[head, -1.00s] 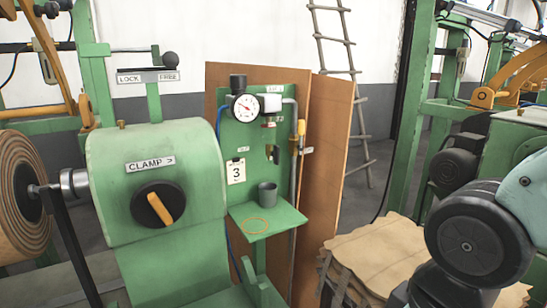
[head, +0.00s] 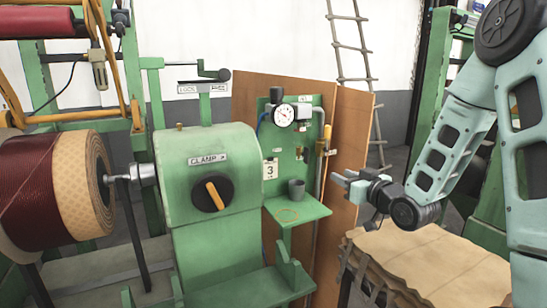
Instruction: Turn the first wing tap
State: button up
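A green panel (head: 271,140) stands behind the clamp machine with a round gauge (head: 284,115) near its top. Small fittings (head: 299,152) sit below and right of the gauge, one dark. They are too small to tell whether one is a wing tap. A yellow-handled part (head: 320,147) is at the panel's right edge by a grey pipe. My gripper (head: 342,177) is right of the panel in the head view, pointing left, apart from it. Its fingers look spread with nothing between them.
The green clamp machine (head: 190,155) with an orange-handled knob (head: 213,195) stands left of the panel. A brown board (head: 347,150) stands behind. Stacked brown sheets (head: 430,262) lie below my arm.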

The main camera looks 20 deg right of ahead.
aim_at(308, 155)
jog(key=shift+t, duration=0.3)
jog(key=w+p, duration=0.1)
jog(key=w, duration=0.4)
jog(key=w+p, duration=0.2)
jog(key=w, duration=0.4)
jog(key=w+p, duration=0.1)
jog(key=w, duration=0.5)
jog(key=shift+w+a+r, duration=0.2)
jog(key=shift+a+r, duration=0.1)
jog(key=shift+r, duration=0.05)
grip_shut()
